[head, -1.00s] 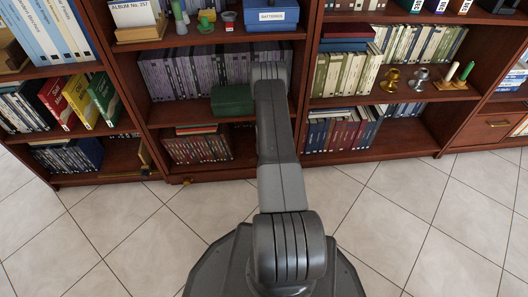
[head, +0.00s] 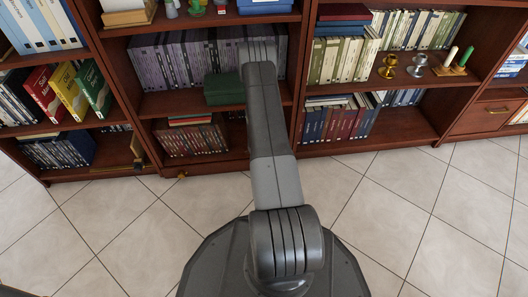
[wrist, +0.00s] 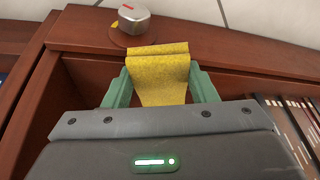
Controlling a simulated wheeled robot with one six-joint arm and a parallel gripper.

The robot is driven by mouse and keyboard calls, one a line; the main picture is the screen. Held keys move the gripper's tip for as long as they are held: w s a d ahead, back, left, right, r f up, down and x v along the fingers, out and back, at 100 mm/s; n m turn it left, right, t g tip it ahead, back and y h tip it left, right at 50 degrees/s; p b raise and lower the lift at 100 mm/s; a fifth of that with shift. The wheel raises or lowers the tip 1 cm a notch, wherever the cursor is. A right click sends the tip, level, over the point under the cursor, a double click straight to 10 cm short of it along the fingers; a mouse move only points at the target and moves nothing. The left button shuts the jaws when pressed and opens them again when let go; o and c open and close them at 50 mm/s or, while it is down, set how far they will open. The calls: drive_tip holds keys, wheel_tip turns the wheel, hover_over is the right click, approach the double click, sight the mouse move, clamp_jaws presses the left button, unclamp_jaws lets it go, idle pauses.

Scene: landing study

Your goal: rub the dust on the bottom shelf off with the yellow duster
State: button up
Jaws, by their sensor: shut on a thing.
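My gripper (wrist: 160,88) is shut on the yellow duster (wrist: 160,62), with a green finger on either side of it in the wrist view. The folded cloth stands out beyond the fingertips, over or against a reddish-brown wooden board (wrist: 245,66). I cannot tell whether it touches the wood. In the head view my arm hides the gripper and duster, reaching toward the lower middle bookcase. That bookcase's bottom shelf (head: 238,157) shows only in part beside the arm. I cannot make out any dust.
A silver knob-like thing (wrist: 134,18) on a round brown base is close beyond the duster. Books (wrist: 296,120) stand at the right of the wrist view. In the head view a dark green box (head: 222,88) sits one shelf up. Tiled floor (head: 400,200) is clear at right.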

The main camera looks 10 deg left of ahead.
drive_tip(key=shift+s, duration=0.15)
drive_tip(key=shift+r+p, duration=2)
drive_tip(key=shift+r, duration=1.05)
drive_tip(key=shift+r, duration=0.1)
drive_tip(key=shift+r+p, duration=1.05)
drive_tip(key=shift+r, duration=0.4)
